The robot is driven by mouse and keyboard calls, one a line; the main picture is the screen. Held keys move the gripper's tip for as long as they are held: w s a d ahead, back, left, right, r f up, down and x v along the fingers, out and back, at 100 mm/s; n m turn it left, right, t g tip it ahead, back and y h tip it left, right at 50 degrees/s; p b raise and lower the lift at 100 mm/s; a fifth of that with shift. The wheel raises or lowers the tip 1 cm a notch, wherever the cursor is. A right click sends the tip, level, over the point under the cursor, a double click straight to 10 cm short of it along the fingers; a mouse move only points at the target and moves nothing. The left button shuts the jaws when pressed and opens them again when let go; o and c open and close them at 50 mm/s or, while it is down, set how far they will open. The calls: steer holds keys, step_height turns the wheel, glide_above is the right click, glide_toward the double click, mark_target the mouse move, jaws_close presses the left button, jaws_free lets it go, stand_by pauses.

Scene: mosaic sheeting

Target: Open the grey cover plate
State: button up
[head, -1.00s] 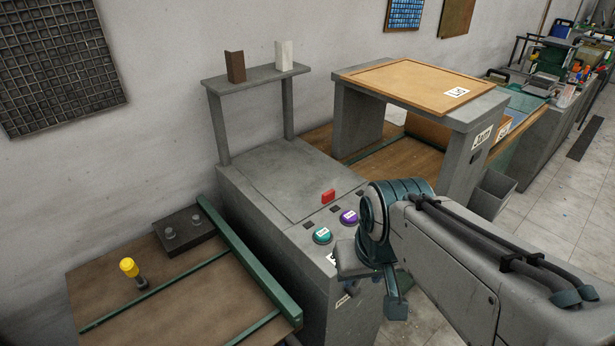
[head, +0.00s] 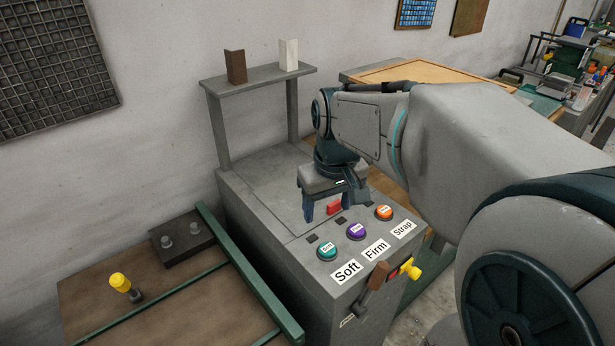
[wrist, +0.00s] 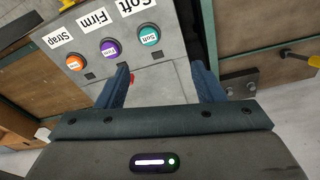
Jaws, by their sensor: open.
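The grey cover plate (head: 262,178) lies flat and closed on top of the grey machine. Its red handle (head: 334,209) stands at the plate's front edge. My gripper (head: 332,212) points down over the front of the plate, its two blue fingers apart, close by the handle. In the wrist view my gripper (wrist: 160,76) is open over the plate (wrist: 172,76), with nothing held. A sliver of red handle shows beside the left finger there. I cannot tell whether a finger touches it. My arm and gripper hide part of the plate in the head view.
Teal (head: 355,230), purple (head: 357,231) and orange (head: 383,213) buttons sit in front of the handle, above labels Soft, Firm and Strap. A shelf (head: 258,80) with two blocks stands behind.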

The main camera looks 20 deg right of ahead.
steer(key=w+d+n+g, duration=0.1)
steer(key=w+d, duration=0.3)
steer(key=w, duration=0.6)
steer(key=n+g+b, duration=0.1)
steer(key=n, duration=0.1)
glide_above(335, 202)
step_height(335, 202, down, 4)
steer(key=r, duration=0.1)
step_height(335, 202, down, 14)
steer(key=shift+s+a+f, duration=0.1)
steer(key=shift+f, duration=0.05)
steer(key=shift+c, duration=0.3)
